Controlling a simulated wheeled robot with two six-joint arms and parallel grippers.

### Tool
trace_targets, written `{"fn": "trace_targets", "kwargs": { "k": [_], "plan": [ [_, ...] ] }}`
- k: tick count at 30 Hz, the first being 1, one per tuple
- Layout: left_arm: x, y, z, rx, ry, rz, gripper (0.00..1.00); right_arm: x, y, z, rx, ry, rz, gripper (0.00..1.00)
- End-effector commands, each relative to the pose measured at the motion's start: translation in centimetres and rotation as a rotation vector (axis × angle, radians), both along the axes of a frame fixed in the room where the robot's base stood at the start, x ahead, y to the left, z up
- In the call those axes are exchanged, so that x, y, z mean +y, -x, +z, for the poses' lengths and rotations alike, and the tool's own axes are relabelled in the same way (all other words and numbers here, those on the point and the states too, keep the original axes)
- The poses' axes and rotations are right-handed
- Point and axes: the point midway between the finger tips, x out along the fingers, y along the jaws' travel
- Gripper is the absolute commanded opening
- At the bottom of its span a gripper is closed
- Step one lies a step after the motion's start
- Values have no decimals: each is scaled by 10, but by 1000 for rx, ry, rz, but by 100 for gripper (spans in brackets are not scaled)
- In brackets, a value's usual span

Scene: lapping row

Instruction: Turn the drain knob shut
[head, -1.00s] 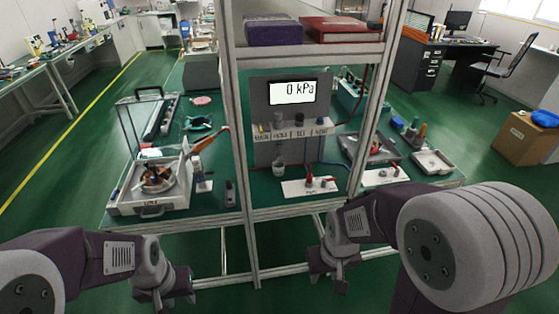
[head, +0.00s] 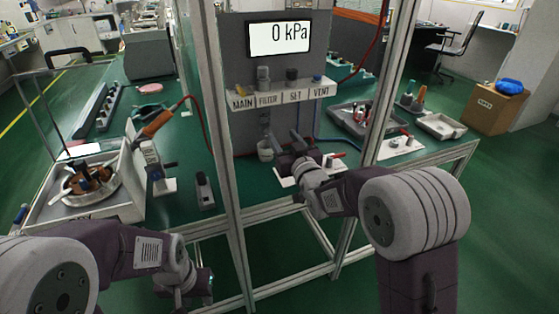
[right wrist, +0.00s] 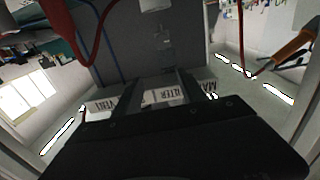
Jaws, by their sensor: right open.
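The drain knob is too small to make out for certain. Below the shelf's FILTER label, a clear filter part (head: 266,125) hangs above a small white cup (head: 265,151). The right wrist view shows the clear part (right wrist: 167,42) upside down beyond the fingers, with the cup (right wrist: 155,5) at the top edge. My right gripper (head: 286,138) is open and empty, just right of the cup and below the shelf, apart from the filter part. Its fingers show in the right wrist view (right wrist: 160,83). My left gripper (head: 196,292) hangs low in front of the bench; its jaws are unclear.
The labelled shelf (head: 283,92) juts out above my right gripper. Frame posts (head: 222,150) stand left and right of the panel. The gauge (head: 279,38) reads 0 kPa.

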Motion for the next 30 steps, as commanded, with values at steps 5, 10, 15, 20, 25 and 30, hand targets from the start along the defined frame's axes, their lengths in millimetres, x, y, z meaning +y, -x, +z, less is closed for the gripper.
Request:
{"fn": "trace_targets", "kwargs": {
  "k": [5, 10, 15, 20, 25, 30],
  "plan": [
    [0, 0, -34, -1, 0, 0, 36, 13, 2, -47, 23, 5, 23, 48],
    [0, 0, -31, -1, 0, 0, 36, 14, 1, -44, 25, 6, 24, 48],
    [0, 0, -34, -1, 0, 0, 36, 22, -23, -46, 24, 5, 24, 48],
    [0, 0, -38, -1, 0, 0, 36, 32, -55, -46, 25, 6, 23, 48],
    [0, 0, -40, -1, 0, 0, 36, 39, -76, -46, 25, 6, 23, 48],
    [0, 0, -40, -1, 0, 0, 36, 41, -84, -45, 25, 6, 23, 48]
  ]
}}
